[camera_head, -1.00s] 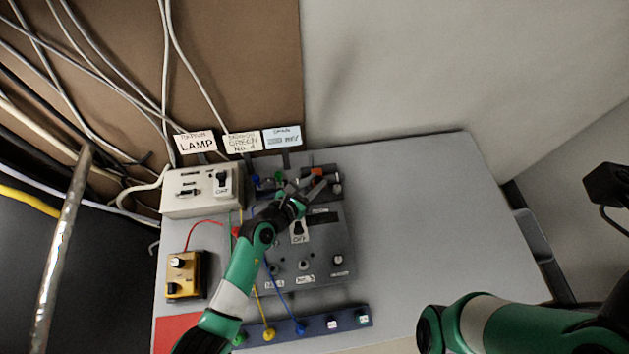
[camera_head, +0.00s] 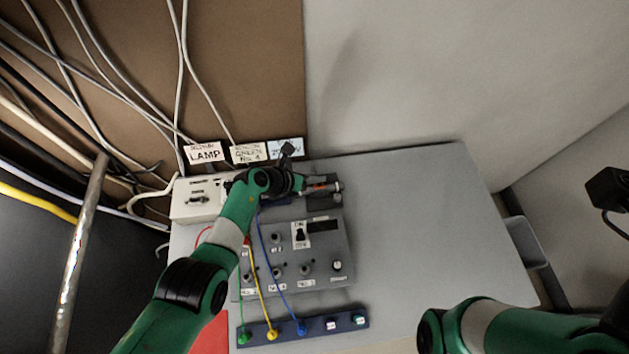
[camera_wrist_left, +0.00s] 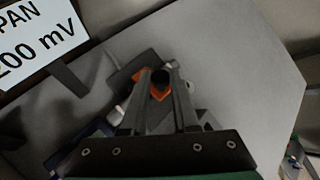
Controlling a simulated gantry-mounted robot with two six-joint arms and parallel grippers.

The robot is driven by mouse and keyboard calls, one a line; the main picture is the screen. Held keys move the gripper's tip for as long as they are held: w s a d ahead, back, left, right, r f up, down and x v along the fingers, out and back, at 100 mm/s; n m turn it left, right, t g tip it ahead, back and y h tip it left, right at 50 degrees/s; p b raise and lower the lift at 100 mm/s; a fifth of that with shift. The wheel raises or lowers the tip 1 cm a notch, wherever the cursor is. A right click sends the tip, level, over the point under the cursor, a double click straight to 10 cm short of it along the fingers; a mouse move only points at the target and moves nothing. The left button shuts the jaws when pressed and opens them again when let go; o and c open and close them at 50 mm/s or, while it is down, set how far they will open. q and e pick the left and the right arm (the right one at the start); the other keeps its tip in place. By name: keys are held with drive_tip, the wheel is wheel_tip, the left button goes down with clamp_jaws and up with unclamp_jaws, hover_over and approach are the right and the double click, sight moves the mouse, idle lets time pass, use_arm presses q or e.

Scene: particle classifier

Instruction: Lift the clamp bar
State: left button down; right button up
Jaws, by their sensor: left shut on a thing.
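My left gripper (camera_head: 313,187) is at the back of the grey control box, over a small fixture with an orange part, which I take to be the clamp bar (camera_head: 322,187). In the left wrist view the two fingers (camera_wrist_left: 160,85) come together around a dark round end, with orange of the clamp bar (camera_wrist_left: 158,96) showing between them. The gripper is shut on it. The fingers and arm hide much of the bar, so I cannot tell whether it is raised.
The grey control box (camera_head: 345,250) carries knobs and a switch. A beige box (camera_head: 190,212) stands to its left. Green, yellow and blue leads run to a blue terminal strip (camera_head: 350,321) in front. The grey table (camera_head: 430,230) is clear on the right.

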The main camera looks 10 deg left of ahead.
use_arm(q)
drive_tip(key=shift+w, duration=0.1)
idle(0.4)
drive_tip(key=c, duration=0.7)
unclamp_jaws()
drive_tip(key=shift+o, duration=0.2)
drive_tip(key=shift+r, duration=0.1)
drive_tip(key=shift+a+r+p, duration=0.15)
drive_tip(key=shift+r+p, duration=0.1)
drive_tip(key=shift+p, duration=0.2)
drive_tip(key=p+v, duration=1)
drive_tip(key=v, duration=0.1)
